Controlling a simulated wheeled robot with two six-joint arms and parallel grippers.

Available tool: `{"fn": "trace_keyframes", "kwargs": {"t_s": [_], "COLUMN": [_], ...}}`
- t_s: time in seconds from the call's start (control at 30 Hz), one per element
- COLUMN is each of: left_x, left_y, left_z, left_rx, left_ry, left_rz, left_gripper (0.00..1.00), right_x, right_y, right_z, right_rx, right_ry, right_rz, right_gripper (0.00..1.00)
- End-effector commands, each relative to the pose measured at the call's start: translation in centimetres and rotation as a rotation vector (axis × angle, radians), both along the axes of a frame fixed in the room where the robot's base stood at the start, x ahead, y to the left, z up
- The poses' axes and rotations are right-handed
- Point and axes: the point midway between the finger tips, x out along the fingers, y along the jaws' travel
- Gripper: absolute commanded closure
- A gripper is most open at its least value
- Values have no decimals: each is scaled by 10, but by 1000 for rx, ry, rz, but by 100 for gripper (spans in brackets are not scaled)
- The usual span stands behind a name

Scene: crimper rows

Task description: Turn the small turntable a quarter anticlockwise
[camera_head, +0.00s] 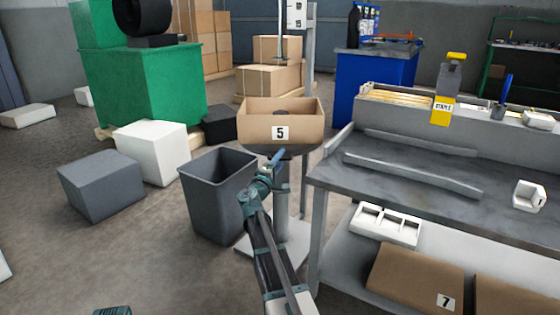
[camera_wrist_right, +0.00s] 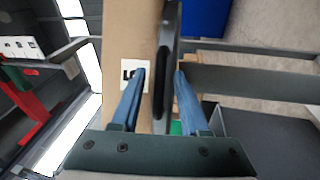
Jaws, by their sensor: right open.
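The small turntable is a dark round disc (camera_head: 313,148) on top of a grey post. A cardboard box marked 5 (camera_head: 255,125) sits on it, its label facing me. My right gripper (camera_head: 278,158) is at the near side of the disc, just below the box. In the right wrist view the dark disc rim (camera_wrist_right: 166,60) lies between the two blue fingers of my open right gripper (camera_wrist_right: 161,74). One finger is on the box side, in front of the label, the other on the underside. I cannot tell whether either finger touches the rim. My left gripper's jaws do not show.
A grey bin (camera_head: 212,205) stands close left of the post. A grey workbench (camera_head: 430,180) is close on the right, with a shelf below carrying a white tray (camera_head: 386,224) and a box marked 7 (camera_head: 415,280). Grey (camera_head: 100,186) and white (camera_head: 152,152) blocks lie further left.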

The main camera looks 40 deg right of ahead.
Motion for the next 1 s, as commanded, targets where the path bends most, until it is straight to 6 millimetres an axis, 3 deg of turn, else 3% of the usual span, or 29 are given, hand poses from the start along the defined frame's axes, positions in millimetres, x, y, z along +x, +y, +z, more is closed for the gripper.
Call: {"fn": "trace_keyframes", "kwargs": {"t_s": [0.17,0.7,1.0], "left_x": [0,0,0], "left_y": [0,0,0], "left_z": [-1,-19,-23], "left_rx": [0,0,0], "left_ry": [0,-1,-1], "left_rz": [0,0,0], "left_gripper": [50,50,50], "right_x": [-3,-55,-67], "right_y": [5,94,117], "right_z": [-1,-19,-23], "right_rx": [0,0,0], "right_ry": [0,0,0], "right_rz": [1,2,0], "right_gripper": [55,55,55]}}
